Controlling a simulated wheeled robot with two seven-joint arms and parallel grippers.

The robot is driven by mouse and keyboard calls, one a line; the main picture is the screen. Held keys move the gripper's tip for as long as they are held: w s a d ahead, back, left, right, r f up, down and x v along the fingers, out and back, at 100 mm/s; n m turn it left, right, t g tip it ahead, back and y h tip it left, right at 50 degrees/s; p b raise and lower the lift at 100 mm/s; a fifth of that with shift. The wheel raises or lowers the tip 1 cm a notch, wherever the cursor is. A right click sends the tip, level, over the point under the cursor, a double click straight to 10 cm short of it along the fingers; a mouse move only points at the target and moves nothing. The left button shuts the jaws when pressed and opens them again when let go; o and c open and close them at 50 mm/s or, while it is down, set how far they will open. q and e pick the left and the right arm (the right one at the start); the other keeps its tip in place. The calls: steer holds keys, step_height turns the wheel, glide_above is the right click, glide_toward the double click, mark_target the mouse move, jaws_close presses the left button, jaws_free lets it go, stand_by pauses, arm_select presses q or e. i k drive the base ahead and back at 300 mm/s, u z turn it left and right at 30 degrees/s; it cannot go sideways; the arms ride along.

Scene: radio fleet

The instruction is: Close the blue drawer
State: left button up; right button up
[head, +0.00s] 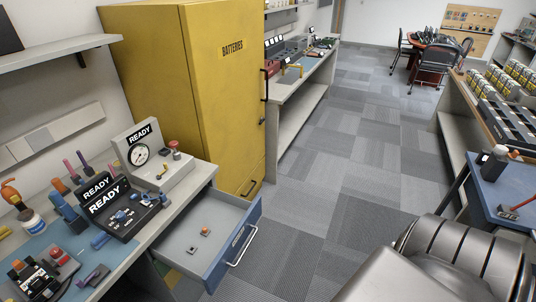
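The blue drawer (237,243) stands pulled out from under the workbench at the lower left. It has a blue front panel and a pale metal handle (243,247) on its outer face. Neither of my grippers shows in the head view. A large grey link of my own body fills the lower right corner, apart from the drawer.
The workbench (185,196) holds a gauge unit (139,154), READY boxes (110,206) and tools. A yellow cabinet (200,85) stands behind the drawer. Open carpet (330,200) lies to the drawer's right. A blue-topped table (488,200) stands at right.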

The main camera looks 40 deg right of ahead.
mark_target(230, 219)
steer(key=z, duration=0.4)
steer(key=k, duration=1.3)
steer(key=u, duration=0.5)
steer(key=i, duration=0.85)
steer(key=u, duration=0.15)
